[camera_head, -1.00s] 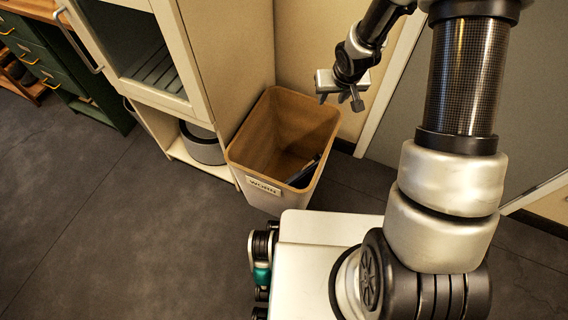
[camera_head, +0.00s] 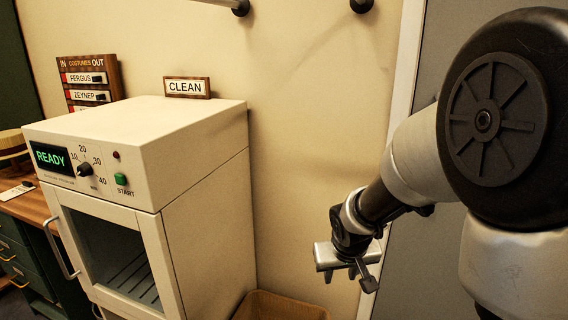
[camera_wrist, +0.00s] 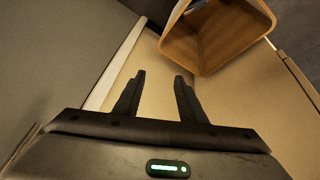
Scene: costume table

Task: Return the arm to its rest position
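My gripper (camera_head: 358,277) hangs in front of the wall at the right of the cabinet, held by my folded arm. In the wrist view my gripper (camera_wrist: 158,85) has its two dark fingers apart, with nothing between them. A wooden bin (camera_head: 282,306) stands below and to the left of the gripper, with only its top edge showing in the head view. The bin (camera_wrist: 215,45) also shows in the wrist view, beyond the fingertips, with a dark item inside that I cannot make out. The gripper is apart from the bin.
A cream cabinet (camera_head: 205,200) stands left, with a READY display (camera_head: 50,156), a dial and a START button (camera_head: 120,180). A CLEAN sign (camera_head: 186,87) stands on top. A name board (camera_head: 88,85) and a wooden table (camera_head: 25,208) are further left. A door (camera_head: 425,230) is behind my arm.

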